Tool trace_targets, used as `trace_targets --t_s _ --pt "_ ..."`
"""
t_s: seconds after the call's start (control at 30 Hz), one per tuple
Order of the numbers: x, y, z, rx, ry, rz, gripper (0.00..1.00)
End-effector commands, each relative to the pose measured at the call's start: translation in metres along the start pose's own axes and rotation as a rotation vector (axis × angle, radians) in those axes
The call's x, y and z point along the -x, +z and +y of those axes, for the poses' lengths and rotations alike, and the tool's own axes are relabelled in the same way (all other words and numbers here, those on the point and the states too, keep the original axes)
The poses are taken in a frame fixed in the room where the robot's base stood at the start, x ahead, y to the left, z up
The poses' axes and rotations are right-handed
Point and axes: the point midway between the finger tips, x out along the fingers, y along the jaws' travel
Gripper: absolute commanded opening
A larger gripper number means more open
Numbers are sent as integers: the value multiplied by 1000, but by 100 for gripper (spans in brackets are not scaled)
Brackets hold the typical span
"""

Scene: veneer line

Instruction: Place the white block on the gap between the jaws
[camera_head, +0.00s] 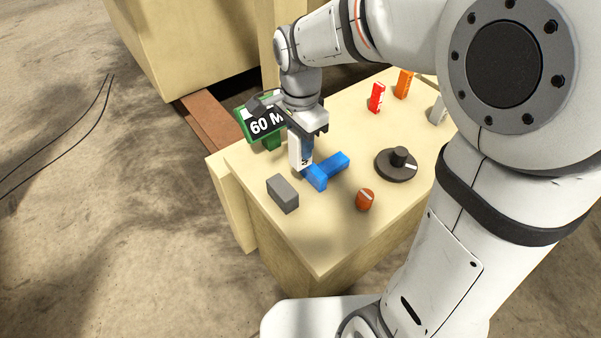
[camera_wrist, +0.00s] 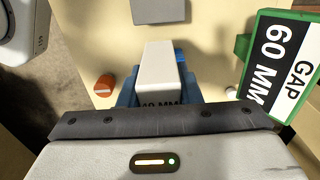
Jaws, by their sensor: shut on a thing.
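My gripper (camera_head: 303,150) is shut on the white block (camera_head: 294,151) and points down over the table. The gap is mostly hidden, and I cannot tell whether the block touches the blue pieces.
A green-framed "GAP 60 MM" sign (camera_head: 258,122) stands close behind my gripper. A grey block (camera_head: 283,193), an orange-brown knob (camera_head: 365,199) and a black dial (camera_head: 397,164) are nearby. Red (camera_head: 376,98) and orange (camera_head: 403,84) blocks stand at the back. The table's front corner is clear.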

Motion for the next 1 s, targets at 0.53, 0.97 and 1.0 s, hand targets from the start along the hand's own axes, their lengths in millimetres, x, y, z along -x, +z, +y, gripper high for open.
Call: trace_targets --t_s 0.53,0.97,1.0 --pt "-70 0 0 -2 2 -1 0" --pt "-100 -1 0 -3 -1 0 0" --pt "-100 -1 0 -3 -1 0 0"
